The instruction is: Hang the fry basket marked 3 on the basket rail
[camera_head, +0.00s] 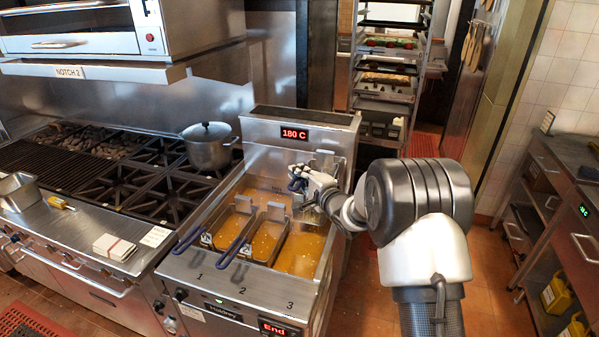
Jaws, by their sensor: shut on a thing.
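My gripper (304,181) is over the back right part of the fryer (240,277), shut on a dark blue handle (295,184), seemingly that of the fry basket marked 3. The basket's body is mostly hidden by my gripper and wrist, and its mark cannot be read. I cannot tell whether it touches the basket rail, which is not clear at the back of the fryer. Two other baskets sit in the oil above the numbers 1 and 2, with blue handles (186,240) (229,251) toward the front. Above number 3, orange oil (299,252) shows without a basket.
The fryer's back panel (290,133) reads 180 C; the front display reads End. A tray rack (388,70) stands behind; a counter (570,165) is at right. Open floor lies between.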

